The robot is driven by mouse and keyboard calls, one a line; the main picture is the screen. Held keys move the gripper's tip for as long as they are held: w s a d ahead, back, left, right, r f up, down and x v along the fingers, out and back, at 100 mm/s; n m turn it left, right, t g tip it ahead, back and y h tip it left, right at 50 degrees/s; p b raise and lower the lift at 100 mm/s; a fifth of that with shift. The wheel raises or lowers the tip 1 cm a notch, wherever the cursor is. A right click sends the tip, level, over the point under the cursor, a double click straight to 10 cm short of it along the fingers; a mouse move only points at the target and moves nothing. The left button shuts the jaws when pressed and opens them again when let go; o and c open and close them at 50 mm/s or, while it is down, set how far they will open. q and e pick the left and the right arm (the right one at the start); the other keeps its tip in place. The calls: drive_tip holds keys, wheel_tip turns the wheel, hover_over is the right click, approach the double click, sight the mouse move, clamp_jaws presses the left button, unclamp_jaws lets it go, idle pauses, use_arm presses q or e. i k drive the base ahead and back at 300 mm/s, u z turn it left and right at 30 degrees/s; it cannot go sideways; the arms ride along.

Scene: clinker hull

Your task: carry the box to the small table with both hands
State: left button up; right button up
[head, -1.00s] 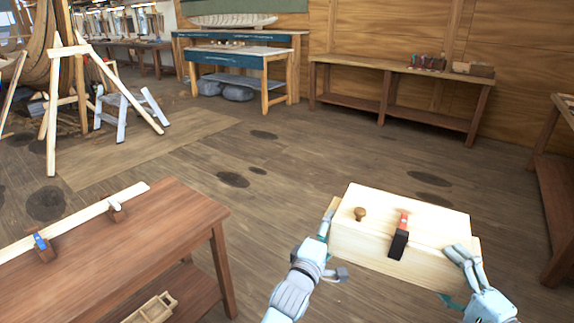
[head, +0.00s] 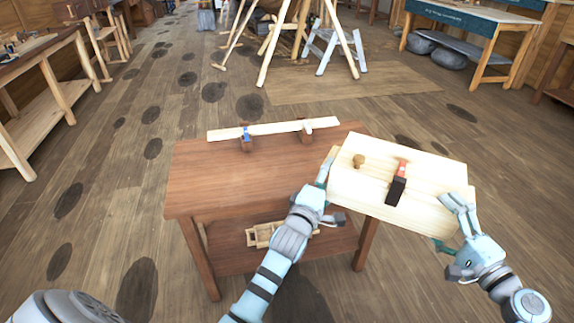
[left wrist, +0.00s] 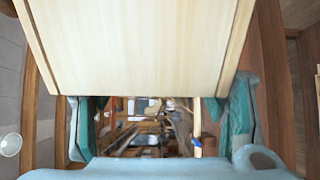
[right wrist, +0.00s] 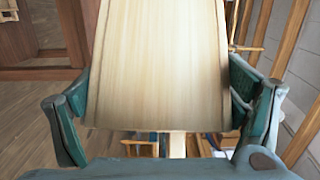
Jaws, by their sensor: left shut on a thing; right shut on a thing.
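The box (head: 426,180) is pale wood with a round brown knob and a red and black clasp on its lid. My left gripper (head: 322,190) is shut on the box's left end; the box end also fills the top of the left wrist view (left wrist: 140,45). My right gripper (head: 456,222) is shut on the box's right end, which also shows in the right wrist view (right wrist: 160,60). The box hides the table's right corner.
A pale plank (head: 275,128) lies on supports along the table's back edge. A small wooden tray (head: 262,235) sits on the lower shelf. The table's left and middle top is bare. Trestles and a grey step stool (head: 335,48) stand behind; a workbench (head: 40,90) is at left.

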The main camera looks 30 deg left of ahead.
sight(299, 177)
drive_tip(key=u, duration=0.05)
drive_tip(key=i, duration=1.05)
drive_tip(key=u, duration=1.25)
